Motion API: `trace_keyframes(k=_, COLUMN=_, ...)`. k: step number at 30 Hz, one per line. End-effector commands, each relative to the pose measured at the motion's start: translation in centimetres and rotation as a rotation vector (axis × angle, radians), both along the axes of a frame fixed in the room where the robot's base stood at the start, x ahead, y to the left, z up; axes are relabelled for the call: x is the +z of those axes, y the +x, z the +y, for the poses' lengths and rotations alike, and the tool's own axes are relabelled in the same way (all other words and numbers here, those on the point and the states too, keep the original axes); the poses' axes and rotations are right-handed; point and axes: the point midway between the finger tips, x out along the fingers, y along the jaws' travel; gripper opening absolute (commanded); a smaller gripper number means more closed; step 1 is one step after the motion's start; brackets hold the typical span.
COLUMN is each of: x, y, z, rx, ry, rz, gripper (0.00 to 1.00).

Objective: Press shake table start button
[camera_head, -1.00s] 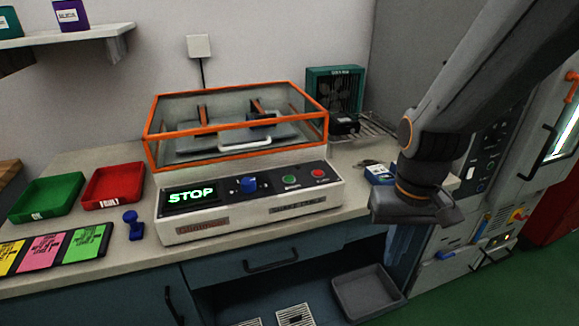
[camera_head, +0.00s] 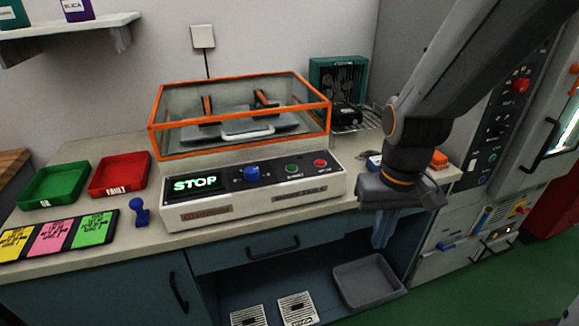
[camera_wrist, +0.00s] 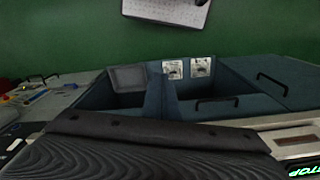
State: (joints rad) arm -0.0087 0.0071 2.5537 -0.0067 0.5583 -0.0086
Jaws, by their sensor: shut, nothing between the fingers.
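The shake table's control box (camera_head: 255,210) stands on the bench, its display (camera_head: 194,184) reading STOP in green. Its front has a blue knob (camera_head: 252,174), a green button (camera_head: 292,168) and a red button (camera_head: 320,163); their labels are too small to read. Behind it is the orange-framed clear cover (camera_head: 240,147) over the shake table plate (camera_head: 240,127). My gripper (camera_head: 402,193) is shut and empty, right of the control box and apart from both buttons. Its fingertips are hard to make out. In the wrist view a dark ribbed part fills the bottom, and the buttons are not seen.
A green tray (camera_head: 55,200), a red tray (camera_head: 120,190) and a blue stamp-like object (camera_head: 140,212) are at left. A teal fan unit (camera_head: 337,72) stands behind. A grey bin (camera_head: 369,282) lies on the lower shelf. A tall cabinet (camera_head: 520,130) stands at right.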

Motion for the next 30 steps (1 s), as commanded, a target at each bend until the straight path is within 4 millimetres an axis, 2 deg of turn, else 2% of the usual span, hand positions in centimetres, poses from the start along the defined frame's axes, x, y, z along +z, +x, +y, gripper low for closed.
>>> trace_keyframes(k=4, x=2.2, y=3.5, z=0.3, rx=0.149, ry=-0.036, rz=-0.103, gripper=0.0)
trace_keyframes(k=8, x=5.1, y=8.8, z=1.9, rx=0.387, ry=-0.082, rz=-0.265, gripper=0.0)
trace_keyframes(k=12, x=8.7, y=14.4, z=5.6, rx=0.672, ry=-0.118, rz=-0.455, gripper=0.0)
trace_keyframes(k=15, x=11.0, y=17.3, z=9.0, rx=0.853, ry=-0.13, rz=-0.58, gripper=0.0)
trace_keyframes(k=18, x=12.8, y=19.1, z=12.1, rx=0.997, ry=-0.133, rz=-0.683, gripper=0.0)
trace_keyframes(k=22, x=14.4, y=20.3, z=14.9, rx=1.116, ry=-0.131, rz=-0.775, gripper=0.0)
trace_keyframes(k=25, x=14.9, y=20.7, z=16.1, rx=1.161, ry=-0.129, rz=-0.811, gripper=0.0)
trace_keyframes(k=30, x=14.9, y=20.8, z=16.4, rx=1.176, ry=-0.129, rz=-0.824, gripper=0.0)
